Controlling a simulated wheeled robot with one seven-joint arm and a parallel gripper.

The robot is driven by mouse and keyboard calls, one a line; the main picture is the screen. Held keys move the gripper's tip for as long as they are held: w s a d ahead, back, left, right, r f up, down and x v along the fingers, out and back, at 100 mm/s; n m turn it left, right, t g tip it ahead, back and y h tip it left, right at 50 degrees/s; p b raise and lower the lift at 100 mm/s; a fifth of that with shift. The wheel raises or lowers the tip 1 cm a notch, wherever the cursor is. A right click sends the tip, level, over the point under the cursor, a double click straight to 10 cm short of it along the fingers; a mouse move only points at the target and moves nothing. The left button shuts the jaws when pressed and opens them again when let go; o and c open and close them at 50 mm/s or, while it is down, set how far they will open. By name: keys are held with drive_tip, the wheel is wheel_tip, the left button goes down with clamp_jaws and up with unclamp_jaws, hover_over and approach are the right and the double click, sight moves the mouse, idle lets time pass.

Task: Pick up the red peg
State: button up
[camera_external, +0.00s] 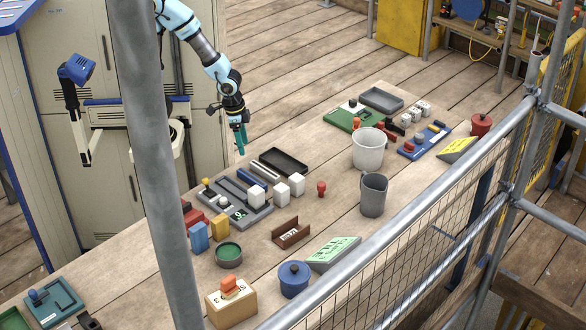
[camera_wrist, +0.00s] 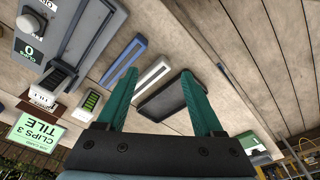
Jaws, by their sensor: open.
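A small red peg (camera_external: 321,188) stands on the wooden table in the external view, to the right of several white blocks. I cannot make it out in the wrist view. My gripper (camera_external: 240,148), with teal fingers, hangs above the far edge of the table, up and left of the peg and well apart from it. In the wrist view my gripper (camera_wrist: 158,76) has its fingers spread with nothing held between them. A dark tray (camera_wrist: 172,97) shows beyond and between the fingers.
A grey slotted board (camera_external: 236,200) and the black tray (camera_external: 283,160) lie near the gripper. White blocks (camera_external: 281,191) stand left of the peg, and a brown holder (camera_external: 291,232) lies in front. A white bucket (camera_external: 369,150) and grey bucket (camera_external: 373,196) stand to the right.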

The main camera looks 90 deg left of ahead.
drive_tip(key=shift+o, duration=0.2)
wheel_tip(320, 180, up, 4)
drive_tip(key=n+g, duration=0.2)
drive_tip(key=n, duration=0.5)
hover_over(321, 183)
drive_tip(key=shift+d+f+p, duration=0.1)
drive_tip(key=shift+f+p, duration=0.1)
drive_tip(key=shift+p, duration=0.15)
wheel_tip(321, 183, down, 10)
drive_tip(key=p, duration=0.3)
drive_tip(key=shift+f, duration=0.25)
drive_tip(key=shift+c, duration=0.3)
clamp_jaws()
